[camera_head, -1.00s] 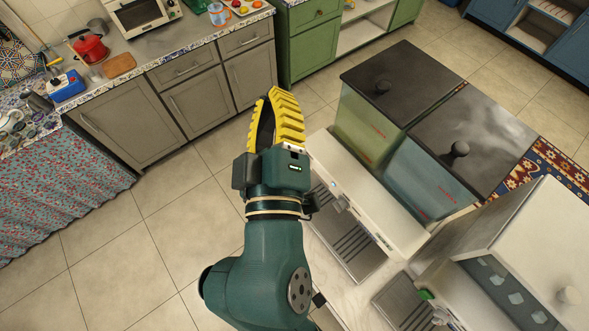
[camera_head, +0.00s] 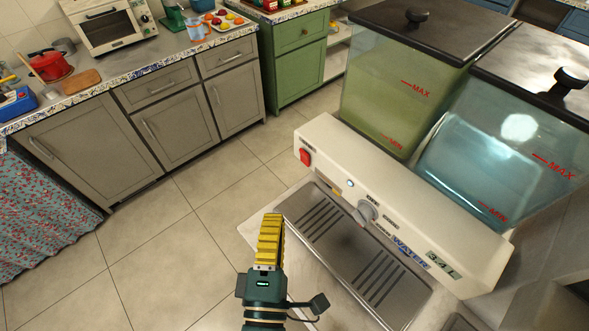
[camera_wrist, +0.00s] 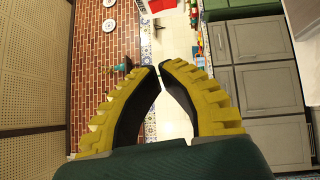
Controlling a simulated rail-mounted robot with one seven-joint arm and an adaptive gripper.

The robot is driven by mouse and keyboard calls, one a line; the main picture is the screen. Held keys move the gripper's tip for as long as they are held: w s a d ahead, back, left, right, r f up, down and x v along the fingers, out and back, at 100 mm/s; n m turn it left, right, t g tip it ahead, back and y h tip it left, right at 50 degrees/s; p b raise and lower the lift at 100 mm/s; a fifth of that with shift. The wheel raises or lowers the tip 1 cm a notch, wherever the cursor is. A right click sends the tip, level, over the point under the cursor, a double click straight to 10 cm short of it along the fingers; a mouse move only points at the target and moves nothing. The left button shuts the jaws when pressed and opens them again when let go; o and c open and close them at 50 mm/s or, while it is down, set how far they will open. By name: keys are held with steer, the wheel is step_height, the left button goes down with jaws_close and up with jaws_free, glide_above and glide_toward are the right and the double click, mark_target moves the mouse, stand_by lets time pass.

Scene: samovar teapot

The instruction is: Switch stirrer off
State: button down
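A white drink dispenser (camera_head: 440,222) stands at the right in the head view, carrying a green-tinted tank (camera_head: 385,95) and a blue-tinted tank (camera_head: 490,150). Its front panel has a red switch (camera_head: 305,157) at the left end, a small lit button (camera_head: 350,184) and a grey knob (camera_head: 366,212). Which control belongs to the stirrer is not readable. My gripper (camera_head: 271,217) is in front of the dispenser, left of the drip tray and below the red switch in the picture, apart from it. In the wrist view its yellow fingers (camera_wrist: 159,68) nearly meet at the tips, with nothing between them.
A metal drip tray (camera_head: 335,235) lies in front of the panel. Another appliance (camera_head: 540,300) is at the lower right edge. Grey cabinets (camera_head: 170,120) and a green cabinet (camera_head: 298,55) line the back. The tiled floor at left is clear.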

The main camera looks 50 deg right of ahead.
mark_target(305, 158)
steer(key=shift+d+r, duration=0.1)
steer(key=x, duration=0.4)
steer(key=s+d+x, duration=0.1)
steer(key=x, duration=0.3)
steer(key=s+x, duration=0.1)
steer(key=x, duration=0.3)
steer(key=shift+w+d+r, duration=0.1)
steer(key=shift+w+d, duration=0.05)
steer(key=shift+d, duration=0.5)
